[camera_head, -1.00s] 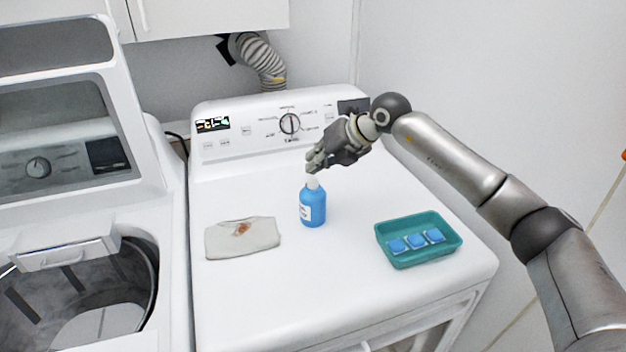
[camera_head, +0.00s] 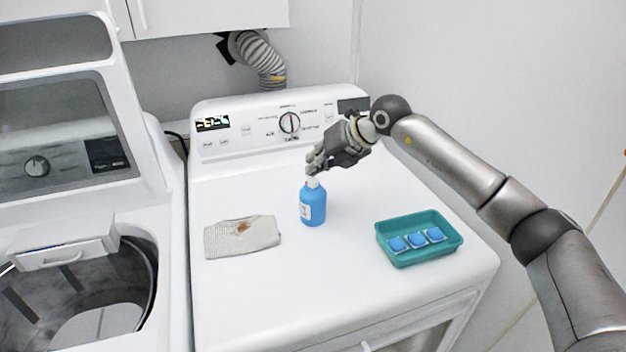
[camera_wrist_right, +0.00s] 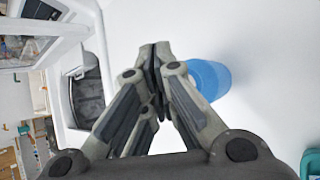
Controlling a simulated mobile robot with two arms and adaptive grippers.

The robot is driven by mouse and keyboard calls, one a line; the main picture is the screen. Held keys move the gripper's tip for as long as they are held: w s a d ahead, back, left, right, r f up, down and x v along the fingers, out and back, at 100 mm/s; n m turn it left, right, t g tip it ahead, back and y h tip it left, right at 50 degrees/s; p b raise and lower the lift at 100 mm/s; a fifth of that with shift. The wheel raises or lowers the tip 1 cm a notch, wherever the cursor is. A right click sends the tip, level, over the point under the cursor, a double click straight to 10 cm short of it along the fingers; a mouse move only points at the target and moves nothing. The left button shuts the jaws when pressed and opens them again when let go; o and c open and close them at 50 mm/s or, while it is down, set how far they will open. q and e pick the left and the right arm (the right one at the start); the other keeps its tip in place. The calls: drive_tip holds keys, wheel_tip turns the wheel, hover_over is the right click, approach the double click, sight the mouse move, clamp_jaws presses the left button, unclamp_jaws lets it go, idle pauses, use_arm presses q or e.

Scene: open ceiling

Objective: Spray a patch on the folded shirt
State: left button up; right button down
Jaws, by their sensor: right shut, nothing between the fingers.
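The folded shirt (camera_head: 243,238) is pale grey and lies flat on the white machine top, with a brown patch (camera_head: 243,227) near its back edge. A blue spray bottle (camera_head: 313,206) with a white label and pale top stands upright to the right of the shirt. My right gripper (camera_head: 315,165) is at the bottle's top in the head view, its fingers partly covering the top; I cannot tell whether they touch it. In the right wrist view the fingers of this gripper (camera_wrist_right: 154,55) are closed together with nothing between them, and the blue bottle (camera_wrist_right: 208,78) is beside them. My left gripper is not in view.
A teal tray (camera_head: 442,254) with several blue-and-white pods (camera_head: 417,240) sits at the right front of the machine top. An open washer (camera_head: 75,285) stands at the left. The control panel (camera_head: 285,125) rises at the back. The front middle of the top is clear.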

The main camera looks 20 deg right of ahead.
drive_tip(key=shift+f+b, duration=0.3)
drive_tip(key=shift+f, duration=0.1)
idle(0.5)
drive_tip(key=shift+r, duration=0.1)
drive_tip(key=shift+r+p, duration=0.55)
drive_tip(key=shift+r, duration=0.2)
drive_tip(key=shift+r, duration=0.1)
wheel_tip(320, 180, up, 6)
drive_tip(key=p, duration=0.3)
drive_tip(key=shift+p, duration=0.35)
idle(1.6)
